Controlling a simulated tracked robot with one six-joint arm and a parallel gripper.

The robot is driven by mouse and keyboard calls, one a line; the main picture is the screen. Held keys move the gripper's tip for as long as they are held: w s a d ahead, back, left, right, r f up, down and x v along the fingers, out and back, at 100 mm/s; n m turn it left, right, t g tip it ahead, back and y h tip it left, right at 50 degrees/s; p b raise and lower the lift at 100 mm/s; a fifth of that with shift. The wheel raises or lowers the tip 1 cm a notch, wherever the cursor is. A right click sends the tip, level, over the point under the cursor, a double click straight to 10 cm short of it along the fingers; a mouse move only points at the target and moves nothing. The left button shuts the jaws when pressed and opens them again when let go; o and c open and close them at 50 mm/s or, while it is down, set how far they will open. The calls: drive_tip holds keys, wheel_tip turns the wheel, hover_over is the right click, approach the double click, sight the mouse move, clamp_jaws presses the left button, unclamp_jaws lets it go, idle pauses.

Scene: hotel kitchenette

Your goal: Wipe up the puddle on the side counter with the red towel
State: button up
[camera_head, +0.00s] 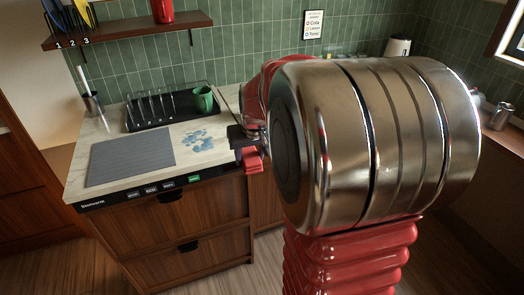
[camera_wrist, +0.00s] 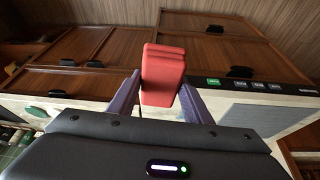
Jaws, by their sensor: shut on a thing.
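The blue puddle (camera_head: 196,141) lies on the light side counter (camera_head: 128,132), between a grey ribbed mat and the counter's right end. My gripper (camera_head: 248,148) is at the right edge of that counter, to the right of the puddle. It is shut on the red towel (camera_head: 253,161), which shows as a small folded red block below the jaws. In the wrist view the towel (camera_wrist: 163,75) sits between my two fingers. My arm hides part of the scene to the right. The puddle cannot be made out in the wrist view.
A black dish rack (camera_head: 160,112) with a green mug (camera_head: 203,99) stands behind the puddle. The grey mat (camera_head: 131,157) lies at the left front, and a utensil cup (camera_head: 93,104) stands at the back left. A shelf (camera_head: 130,32) hangs above. Drawers (camera_head: 180,222) are below.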

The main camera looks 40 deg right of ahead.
drive_tip(key=w+a+f+n, duration=0.1)
drive_tip(key=w+a+f, duration=0.1)
drive_tip(key=a, duration=0.6)
drive_tip(key=w+a+f+n+y, duration=0.1)
drive_tip(key=w+a+f+n, duration=0.1)
drive_tip(key=a, duration=0.5)
drive_tip(key=w+a+f+n, duration=0.1)
drive_tip(key=w+a+f, duration=0.3)
drive_tip(key=a+f, duration=0.2)
drive_tip(key=a, duration=0.2)
drive_tip(key=shift+a+y, duration=0.3)
drive_tip(key=shift+f, duration=0.1)
